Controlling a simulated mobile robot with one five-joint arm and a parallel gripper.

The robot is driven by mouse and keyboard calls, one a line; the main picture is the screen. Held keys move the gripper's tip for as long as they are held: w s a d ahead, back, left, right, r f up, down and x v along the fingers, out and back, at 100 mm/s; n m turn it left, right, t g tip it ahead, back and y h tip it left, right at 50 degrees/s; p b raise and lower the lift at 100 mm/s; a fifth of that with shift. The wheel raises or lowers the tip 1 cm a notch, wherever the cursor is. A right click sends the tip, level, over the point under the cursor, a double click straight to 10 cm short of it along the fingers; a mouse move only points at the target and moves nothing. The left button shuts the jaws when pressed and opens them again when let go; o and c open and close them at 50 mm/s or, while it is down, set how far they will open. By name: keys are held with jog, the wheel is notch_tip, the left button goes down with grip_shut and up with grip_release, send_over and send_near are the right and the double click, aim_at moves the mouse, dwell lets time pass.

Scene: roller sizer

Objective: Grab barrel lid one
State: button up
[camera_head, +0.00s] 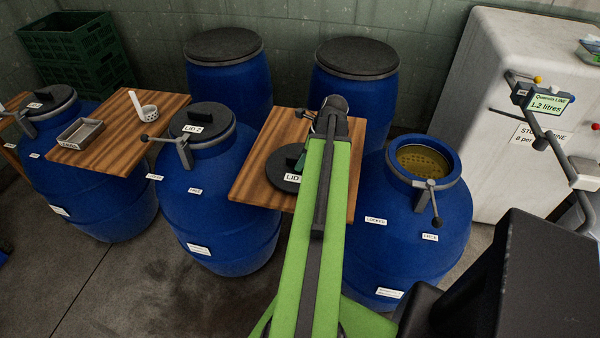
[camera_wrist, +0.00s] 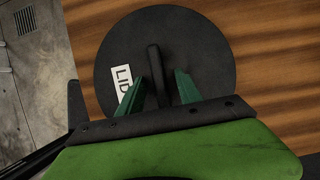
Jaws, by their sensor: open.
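A round black lid (camera_head: 282,166) lies flat on a wooden board (camera_head: 250,185). Its white label reads "LID", with the rest hidden by my arm. In the wrist view the same lid (camera_wrist: 210,50) fills the upper middle, with a raised black bar handle (camera_wrist: 153,58) across it. My gripper (camera_wrist: 160,78) is open, with one green finger on each side of the handle. I cannot tell whether the fingers touch the lid. In the head view my arm hides most of the gripper. An open blue barrel (camera_head: 415,220) stands right of the board, its lever clamp on the rim.
A blue barrel with LID 2 (camera_head: 205,118) stands left of the board. Two closed barrels (camera_head: 228,85) (camera_head: 352,90) stand behind. A pale machine (camera_head: 490,100) is at right.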

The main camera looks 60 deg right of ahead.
jog(key=shift+f, duration=0.15)
grip_shut()
dwell(0.4)
dwell(1.1)
